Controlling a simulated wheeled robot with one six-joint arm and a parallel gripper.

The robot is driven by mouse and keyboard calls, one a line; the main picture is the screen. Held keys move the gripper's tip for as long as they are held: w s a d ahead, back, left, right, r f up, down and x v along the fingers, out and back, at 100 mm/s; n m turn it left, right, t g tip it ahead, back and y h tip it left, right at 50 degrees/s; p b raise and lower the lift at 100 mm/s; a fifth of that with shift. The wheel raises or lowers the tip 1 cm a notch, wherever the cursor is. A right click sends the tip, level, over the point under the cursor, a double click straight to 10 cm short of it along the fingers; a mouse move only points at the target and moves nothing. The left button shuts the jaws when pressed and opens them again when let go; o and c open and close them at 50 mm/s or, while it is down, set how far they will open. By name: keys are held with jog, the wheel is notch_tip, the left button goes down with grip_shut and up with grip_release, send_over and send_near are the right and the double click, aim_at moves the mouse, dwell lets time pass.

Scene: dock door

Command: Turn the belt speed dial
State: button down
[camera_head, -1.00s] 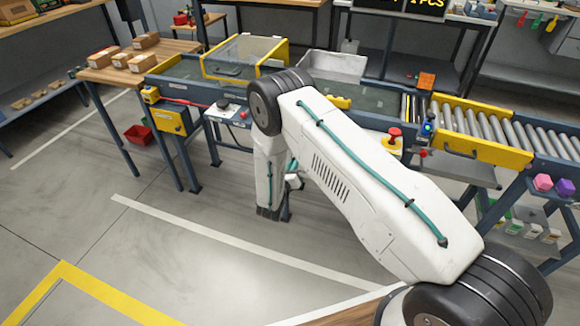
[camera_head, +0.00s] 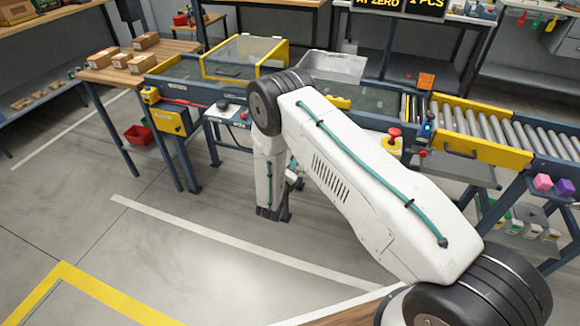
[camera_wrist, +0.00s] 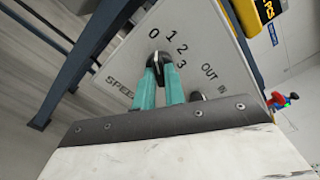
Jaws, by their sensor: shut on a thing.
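The belt speed dial (camera_wrist: 154,61) is a small black knob with a pale pointer. It sits on a light grey panel (camera_wrist: 135,65) marked 0, 1, 2, 3 and SPEED in the wrist view. The pointer aims up toward the 0 and 1 side; its exact mark is hard to tell. My gripper (camera_wrist: 158,72) has teal fingers closed on the dial, and they hide its lower part. In the head view my white arm hides the gripper and the dial.
A second knob (camera_wrist: 197,97) marked OUT and IN is close right of my fingers. In the head view, the conveyor's roller section (camera_head: 500,128), a red button on yellow (camera_head: 392,137) and a grey tray (camera_head: 335,66) lie beyond my arm. Open floor (camera_head: 170,260) is at the front left.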

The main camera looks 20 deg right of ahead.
jog(key=shift+w+a+r, duration=0.15)
jog(key=shift+a, duration=0.05)
jog(key=c, duration=1.5)
grip_release()
jog(key=shift+o, duration=0.2)
jog(key=shift+d, duration=0.1)
jog(key=v, duration=0.8)
